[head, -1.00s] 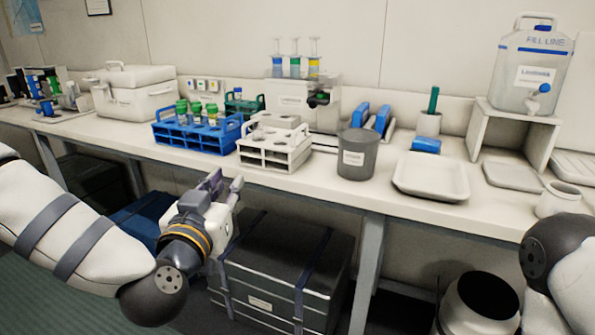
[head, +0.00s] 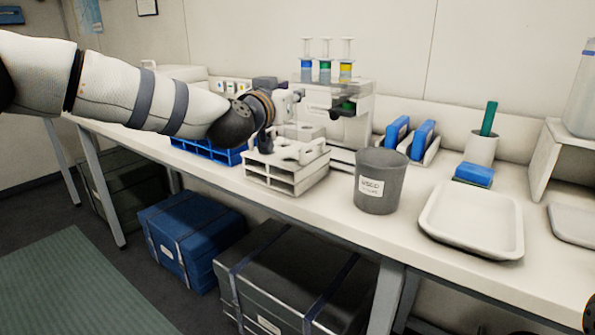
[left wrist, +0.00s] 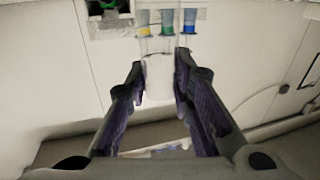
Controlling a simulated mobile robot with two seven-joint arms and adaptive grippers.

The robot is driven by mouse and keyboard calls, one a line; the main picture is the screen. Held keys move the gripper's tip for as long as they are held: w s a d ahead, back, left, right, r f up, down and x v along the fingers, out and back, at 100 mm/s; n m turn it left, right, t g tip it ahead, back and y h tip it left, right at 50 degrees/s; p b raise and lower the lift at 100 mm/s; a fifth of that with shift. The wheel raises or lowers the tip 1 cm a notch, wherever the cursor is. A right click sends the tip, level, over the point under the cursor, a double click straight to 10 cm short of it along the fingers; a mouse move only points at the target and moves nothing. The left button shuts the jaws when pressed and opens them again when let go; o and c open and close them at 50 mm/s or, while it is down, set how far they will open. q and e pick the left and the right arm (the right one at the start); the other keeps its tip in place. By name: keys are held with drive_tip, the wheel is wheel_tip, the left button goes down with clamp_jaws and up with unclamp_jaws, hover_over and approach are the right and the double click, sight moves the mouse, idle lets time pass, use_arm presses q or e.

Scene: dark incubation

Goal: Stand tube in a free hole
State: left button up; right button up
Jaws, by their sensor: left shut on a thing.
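My left gripper (head: 296,97) is raised above and behind the white rack (head: 288,172) in the head view. In the left wrist view its two dark fingers (left wrist: 160,88) close on a pale, see-through thing, which looks like the tube (left wrist: 159,72); its outline is faint and its lower end is unclear. The white rack has open holes on top, partly covered by my left wrist. The blue rack (head: 207,152) is to its left, and my left arm hides most of it and its tubes.
A dispenser (head: 354,120) with blue, green and yellow syringes stands behind the rack. A grey bin (head: 379,181) stands to the rack's right, then a white tray (head: 470,218). Blue pieces (head: 424,140) stand in a holder behind. The bench's front edge is close to the racks.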

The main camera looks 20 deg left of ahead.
sight(288, 141)
use_arm(q)
drive_tip(key=f, duration=0.6)
drive_tip(key=f+b, duration=0.1)
drive_tip(key=f, duration=0.3)
drive_tip(key=shift+s, duration=0.25)
drive_tip(key=shift+a+r, duration=0.1)
drive_tip(key=shift+r, duration=0.1)
use_arm(e)
drive_tip(key=shift+s+f+g, duration=0.3)
drive_tip(key=shift+s+f, duration=0.45)
drive_tip(key=shift+s, duration=0.25)
use_arm(q)
drive_tip(key=shift+f, duration=0.2)
drive_tip(key=o, duration=0.5)
drive_tip(key=shift+r, duration=0.1)
